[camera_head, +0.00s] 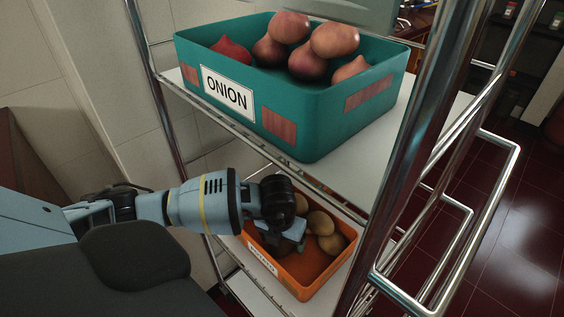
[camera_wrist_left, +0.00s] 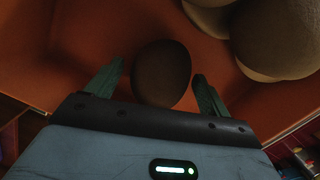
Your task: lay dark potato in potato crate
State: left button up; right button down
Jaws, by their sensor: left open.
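The potato crate (camera_head: 304,287) is an orange open box with a white label, on the lower shelf in the head view. My left gripper (camera_head: 288,240) reaches down into it. In the left wrist view, the dark potato (camera_wrist_left: 162,74) lies between the two green fingers of my left gripper (camera_wrist_left: 159,84), against the orange crate floor (camera_wrist_left: 80,40). The fingers are open, with a visible gap on each side of the potato. Lighter potatoes (camera_head: 322,224) lie in the crate beside the gripper. The dark potato is hidden by my gripper in the head view. My right gripper is not seen.
A teal onion crate (camera_head: 312,128) with several onions stands on the upper shelf (camera_head: 398,115), above and close to my left arm. Chrome rack posts (camera_head: 412,140) rise at the right. The front part of the orange crate is bare.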

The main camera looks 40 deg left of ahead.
pick_arm(q)
jog(key=r, duration=0.3)
jog(key=r+p, duration=0.1)
jog(key=r, duration=0.3)
jog(key=s+r+p, duration=0.1)
jog(key=r, duration=0.3)
jog(key=shift+d+r, duration=0.1)
jog(key=shift+d, duration=0.1)
jog(key=shift+s+r, duration=0.2)
jog(key=shift+r, duration=0.35)
